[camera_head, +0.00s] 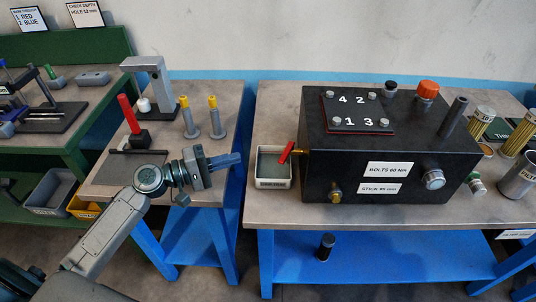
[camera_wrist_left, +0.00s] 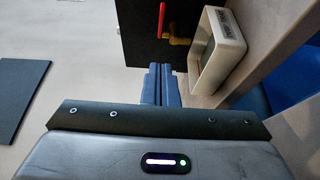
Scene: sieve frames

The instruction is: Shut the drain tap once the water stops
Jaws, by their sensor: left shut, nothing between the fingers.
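The drain tap (camera_head: 287,152) has a red lever and a brass body, and sticks out of the left side of a black block (camera_head: 390,155). Its lever slants in the head view; the tap also shows near the top of the left wrist view (camera_wrist_left: 163,20). A white-rimmed drain tray (camera_head: 273,184) stands below it on the bench, and its rim also shows in the left wrist view (camera_wrist_left: 231,35). I see no stream of water; whether the tray holds liquid is unclear. My left gripper (camera_head: 240,159) is shut and empty, left of the tray and apart from the tap. My right gripper is out of view.
The block carries a numbered plate (camera_head: 357,113), an orange cap (camera_head: 428,88) and front fittings. Filters (camera_head: 483,120) and a metal cup (camera_head: 517,180) stand to its right. The left bench holds a red-handled tool (camera_head: 129,115) and two yellow-topped pieces (camera_head: 215,118). A gap separates the benches.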

